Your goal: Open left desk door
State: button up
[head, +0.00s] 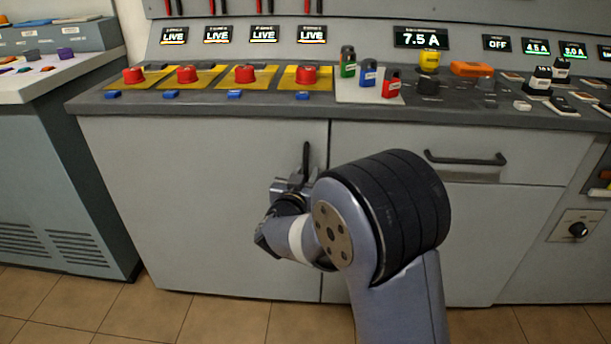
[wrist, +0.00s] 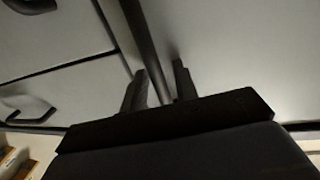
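The left desk door (head: 200,210) is a plain grey panel under the worktop, and it looks closed. Its black upright handle (head: 306,160) is at the door's right edge. My gripper (head: 290,185) is at the handle's lower part, which it partly hides. In the wrist view, the fingers of my gripper (wrist: 160,78) stand apart, one on each side of a dark bar that looks like the handle (wrist: 142,35). A gap shows between the bar and the fingers, so the gripper is open around it. Contact cannot be told.
A drawer with a black horizontal handle (head: 465,159) is right of the door. The worktop (head: 230,103) above holds red buttons (head: 187,74) and coloured blocks (head: 367,73). A separate grey cabinet (head: 60,190) stands at the left. Tiled floor (head: 200,315) lies clear before the door.

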grip_shut()
jog(key=shift+s, duration=0.1)
dwell(0.3)
